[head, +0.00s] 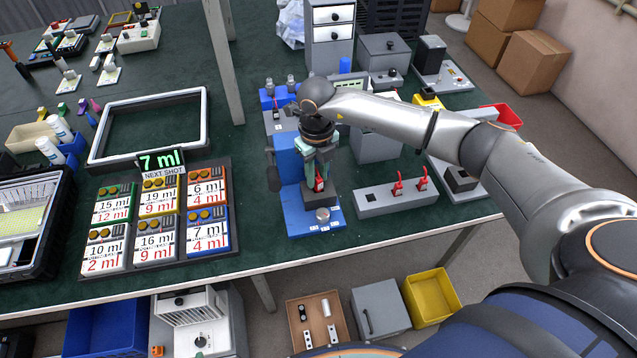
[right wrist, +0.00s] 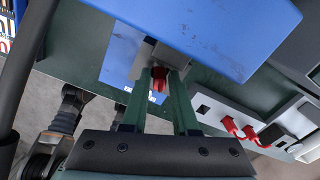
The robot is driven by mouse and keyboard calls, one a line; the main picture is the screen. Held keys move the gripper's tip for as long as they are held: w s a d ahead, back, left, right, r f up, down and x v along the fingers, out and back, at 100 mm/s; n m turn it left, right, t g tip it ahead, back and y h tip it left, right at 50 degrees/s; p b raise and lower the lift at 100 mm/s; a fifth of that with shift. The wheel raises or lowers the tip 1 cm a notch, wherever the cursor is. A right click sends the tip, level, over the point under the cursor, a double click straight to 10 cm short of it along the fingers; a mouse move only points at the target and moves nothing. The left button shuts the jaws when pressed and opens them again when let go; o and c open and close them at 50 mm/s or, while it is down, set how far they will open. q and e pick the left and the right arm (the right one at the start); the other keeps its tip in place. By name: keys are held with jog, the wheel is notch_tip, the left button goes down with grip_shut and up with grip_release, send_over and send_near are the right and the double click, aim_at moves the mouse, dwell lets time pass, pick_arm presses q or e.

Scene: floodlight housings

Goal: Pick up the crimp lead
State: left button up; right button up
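A crimp lead with a red grip (head: 319,184) stands upright in a dark grey block on the blue press-like fixture (head: 294,215). My right gripper (head: 321,172) points down at it from above. In the right wrist view the red grip (right wrist: 159,80) fills the gap between the green fingertips of my right gripper (right wrist: 161,78), which look shut on it. Its lower end is hidden, and it seems still seated at the block. Two similar red-gripped leads (head: 397,187) stand on a grey box to the right. My left gripper cannot be made out.
The blue fixture's upper part (right wrist: 215,30) overhangs close beside the fingers. A grey box (head: 375,203) stands to the right. A board of labelled cards (head: 232,212) lies to the left, with a white-rimmed tray (head: 208,118) behind. Green table (head: 270,258) shows along the front edge.

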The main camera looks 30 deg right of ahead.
jog(key=shift+f, duration=0.45)
grip_shut()
jog(key=shift+r, duration=0.1)
jog(key=shift+r, duration=0.6)
jog(key=s+a+r+b, duration=0.1)
jog(key=s+a+r, duration=0.2)
jog(key=s+r, duration=0.8)
jog(key=s, duration=0.2)
jog(key=shift+s+a+r+b, duration=0.25)
jog(key=shift+s+r+b, duration=0.05)
